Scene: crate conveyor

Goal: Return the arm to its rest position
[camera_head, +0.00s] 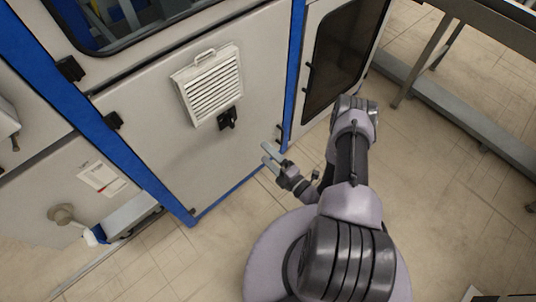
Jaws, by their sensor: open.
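My gripper (269,155) shows near the middle of the head view, at the end of my bent arm (348,165). Its two pale flat fingers are apart, with nothing visible between them. It points left towards the lower right part of a light grey cabinet door (170,130). I cannot tell how far it is from the door.
The cabinet has blue frame posts (110,135), a white louvred vent (208,85) and a black latch (229,118). A dark-windowed panel (340,50) stands behind my arm. A grey metal frame (460,105) is at right. The tiled floor (170,260) is clear at lower left.

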